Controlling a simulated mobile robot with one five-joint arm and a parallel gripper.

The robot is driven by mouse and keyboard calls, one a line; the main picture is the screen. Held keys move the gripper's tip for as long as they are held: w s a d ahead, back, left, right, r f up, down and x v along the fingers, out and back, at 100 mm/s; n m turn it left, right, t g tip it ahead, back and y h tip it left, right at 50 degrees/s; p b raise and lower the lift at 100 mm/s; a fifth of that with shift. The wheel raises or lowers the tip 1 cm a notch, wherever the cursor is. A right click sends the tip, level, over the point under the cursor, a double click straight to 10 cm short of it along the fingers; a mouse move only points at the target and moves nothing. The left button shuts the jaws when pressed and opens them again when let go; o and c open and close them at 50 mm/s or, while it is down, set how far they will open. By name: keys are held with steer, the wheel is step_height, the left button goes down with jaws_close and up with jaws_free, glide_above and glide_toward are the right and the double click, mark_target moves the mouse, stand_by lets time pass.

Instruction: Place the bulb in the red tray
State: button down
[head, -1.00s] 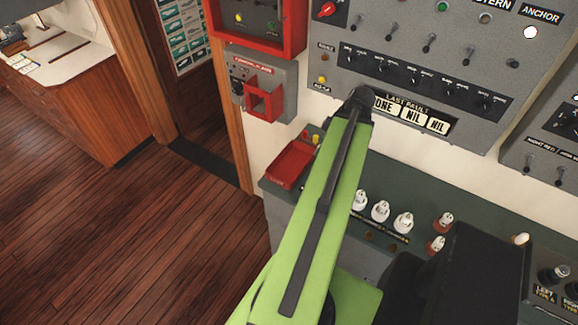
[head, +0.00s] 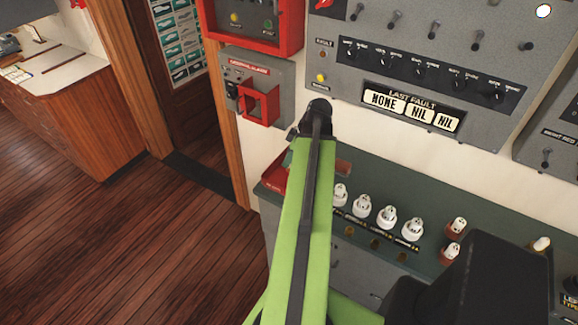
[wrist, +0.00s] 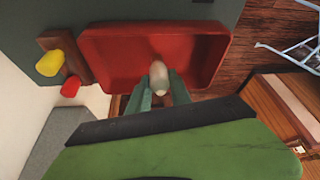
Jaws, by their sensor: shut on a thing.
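The red tray (wrist: 100,60) fills the upper middle of the wrist view. In the head view the tray (head: 272,180) shows at the left end of the green console top, partly hidden by my arm. My gripper (wrist: 160,92) has its two teal fingers closed on a pale, whitish bulb (wrist: 158,76). The bulb appears in front of the tray's interior, near its lower side in the wrist view. I cannot tell whether it touches the tray floor. In the head view my arm hides the bulb.
Several white bulbs (head: 387,216) stand in a row on the console top (head: 400,190), right of my arm. Bulbs with reddish-brown bases (head: 455,228) stand farther right. A yellow knob (wrist: 49,63) and a red knob (wrist: 71,86) are beside the tray. A grey switch panel (head: 420,70) rises behind.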

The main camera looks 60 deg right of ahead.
steer(key=shift+f, duration=0.75)
steer(key=c, duration=1.2)
jaws_free()
steer(key=shift+r, duration=0.1)
steer(key=shift+r, duration=0.1)
steer(key=p+v, duration=1.1)
steer(key=v, duration=0.1)
